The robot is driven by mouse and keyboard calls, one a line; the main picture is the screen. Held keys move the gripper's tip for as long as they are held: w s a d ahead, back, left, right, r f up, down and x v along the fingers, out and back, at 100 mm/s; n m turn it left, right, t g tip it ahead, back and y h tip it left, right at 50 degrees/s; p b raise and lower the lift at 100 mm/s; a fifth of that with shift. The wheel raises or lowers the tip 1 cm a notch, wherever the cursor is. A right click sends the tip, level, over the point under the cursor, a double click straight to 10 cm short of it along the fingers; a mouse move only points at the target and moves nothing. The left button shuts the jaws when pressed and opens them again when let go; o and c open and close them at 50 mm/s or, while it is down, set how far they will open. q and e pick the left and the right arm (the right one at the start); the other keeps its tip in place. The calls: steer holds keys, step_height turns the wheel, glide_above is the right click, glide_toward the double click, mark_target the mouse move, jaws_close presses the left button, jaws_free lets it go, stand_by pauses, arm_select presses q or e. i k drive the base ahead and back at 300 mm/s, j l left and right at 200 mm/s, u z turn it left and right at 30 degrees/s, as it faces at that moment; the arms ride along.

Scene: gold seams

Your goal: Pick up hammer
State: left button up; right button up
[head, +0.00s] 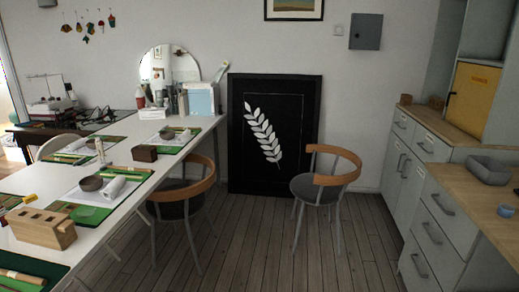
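I cannot make out a hammer anywhere in the head view. Neither of my grippers is in view. A long white table (112,212) runs along the left side with green mats, small tools and bowls on it. A wooden block with holes (42,230) stands near its front. Some thin items on the mats are too small to identify.
Two chairs with curved wooden backs stand on the plank floor, one at the table (182,190) and one further right (325,187). A grey cabinet with drawers (437,225) bears a grey tray (488,170) on the right. The floor between (240,255) is clear.

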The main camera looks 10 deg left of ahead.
mark_target(109, 164)
steer(key=i+l+u, duration=0.25)
steer(key=i, duration=1.15)
steer(key=i+j+u, duration=0.1)
steer(key=i+u, duration=0.25)
steer(key=i, duration=0.3)
steer(key=i+u, duration=0.3)
steer(key=i, duration=0.35)
steer(key=i+z, duration=0.4)
steer(key=i+j+z, duration=0.1)
steer(key=z, duration=0.35)
steer(key=j+z, duration=0.1)
steer(key=z, duration=7.6)
